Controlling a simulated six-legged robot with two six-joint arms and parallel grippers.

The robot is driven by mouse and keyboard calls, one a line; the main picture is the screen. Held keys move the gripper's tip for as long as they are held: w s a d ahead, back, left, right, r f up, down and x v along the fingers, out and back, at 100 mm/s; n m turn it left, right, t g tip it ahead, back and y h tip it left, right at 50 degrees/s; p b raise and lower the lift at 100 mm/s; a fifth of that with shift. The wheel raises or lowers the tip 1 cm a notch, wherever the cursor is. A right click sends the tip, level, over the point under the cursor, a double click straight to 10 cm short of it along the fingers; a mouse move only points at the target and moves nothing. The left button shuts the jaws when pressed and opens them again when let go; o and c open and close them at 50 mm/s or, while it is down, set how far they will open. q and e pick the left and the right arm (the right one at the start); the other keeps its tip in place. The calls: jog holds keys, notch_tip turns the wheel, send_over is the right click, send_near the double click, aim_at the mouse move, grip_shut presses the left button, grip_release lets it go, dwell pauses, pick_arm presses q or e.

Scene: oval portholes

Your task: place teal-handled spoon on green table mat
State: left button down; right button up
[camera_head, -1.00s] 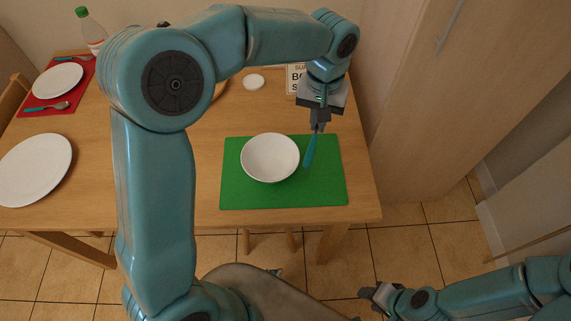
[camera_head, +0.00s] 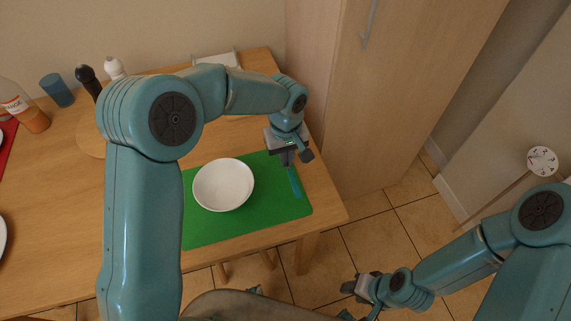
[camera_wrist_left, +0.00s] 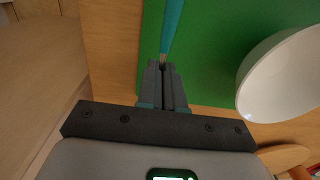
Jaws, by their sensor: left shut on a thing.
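The teal-handled spoon (camera_head: 294,183) is held by my left gripper (camera_head: 288,160), its teal handle extending over the right part of the green table mat (camera_head: 220,229). In the left wrist view, the teal handle (camera_wrist_left: 172,25) points away from the closed fingertips (camera_wrist_left: 163,66). The spoon's other end is hidden by the fingers. I cannot tell whether the handle touches the mat, which also shows in the left wrist view (camera_wrist_left: 215,50). My right gripper (camera_head: 358,287) is low at the right, away from the table; its opening is unclear.
A white bowl (camera_head: 223,185) sits on the mat, left of the spoon. A wooden cabinet (camera_head: 390,90) stands close to the table's right side. A bottle (camera_head: 27,108), a blue cup (camera_head: 57,90) and a dark pepper mill (camera_head: 88,80) stand at the back left.

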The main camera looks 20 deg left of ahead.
aim_at(286, 173)
pick_arm(q)
notch_tip(286, 173, down, 4)
jog(key=shift+f, duration=0.1)
jog(key=shift+f+b, duration=0.15)
jog(key=shift+b, duration=0.2)
jog(key=c, duration=1.3)
grip_release()
jog(key=shift+r+p, duration=0.3)
jog(key=shift+p, duration=0.05)
jog(key=shift+w+r, duration=0.1)
jog(key=shift+r, duration=0.2)
notch_tip(286, 173, up, 11)
jog(key=shift+r, duration=0.2)
